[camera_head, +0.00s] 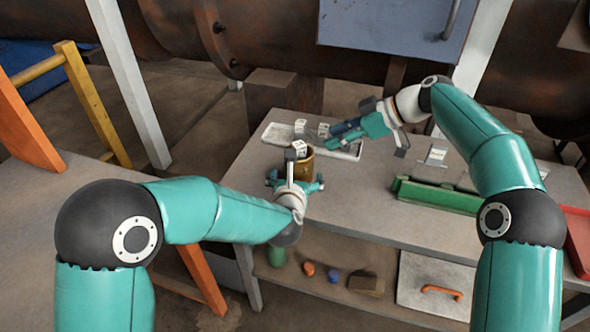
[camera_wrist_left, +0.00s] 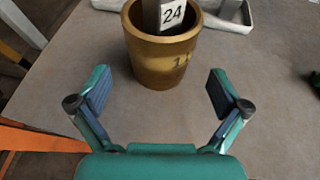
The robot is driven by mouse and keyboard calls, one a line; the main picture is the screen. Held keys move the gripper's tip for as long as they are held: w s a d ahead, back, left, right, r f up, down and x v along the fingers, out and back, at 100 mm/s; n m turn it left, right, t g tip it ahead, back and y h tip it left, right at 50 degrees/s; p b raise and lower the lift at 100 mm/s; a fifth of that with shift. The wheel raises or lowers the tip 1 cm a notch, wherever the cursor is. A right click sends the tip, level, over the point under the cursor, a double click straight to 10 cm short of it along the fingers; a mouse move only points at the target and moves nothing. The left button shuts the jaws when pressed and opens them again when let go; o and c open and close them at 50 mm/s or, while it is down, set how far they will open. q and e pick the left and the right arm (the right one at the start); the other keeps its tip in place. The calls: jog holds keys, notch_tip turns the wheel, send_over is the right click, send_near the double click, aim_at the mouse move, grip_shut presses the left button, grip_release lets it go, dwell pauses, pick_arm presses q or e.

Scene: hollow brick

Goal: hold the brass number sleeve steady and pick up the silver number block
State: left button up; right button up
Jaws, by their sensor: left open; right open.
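The brass number sleeve (camera_head: 304,166) stands upright on the grey table; in the left wrist view it is a round, open-topped brass cup (camera_wrist_left: 163,62) with a dark number on its side. A silver number block (camera_head: 300,147) stands up out of its mouth; in the left wrist view the block (camera_wrist_left: 172,14) reads 24 and its top is cut off. My left gripper (camera_head: 296,181) is open in front of the sleeve, fingers spread wide and not touching it. My right gripper (camera_head: 343,140) is open to the right of the sleeve, near the white tray, with nothing visible between its fingers.
A white tray (camera_head: 277,134) with other number blocks (camera_head: 300,126) lies behind the sleeve. A green holder (camera_head: 437,196) and a small white stand (camera_head: 436,156) are to the right. Bare table lies between the sleeve and the green holder.

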aim_at(297, 174)
pick_arm(q)
jog(key=shift+x, duration=2.5)
jog(key=c, duration=1.5)
jog(key=shift+c, duration=0.2)
pick_arm(e)
jog(key=shift+o, duration=0.3)
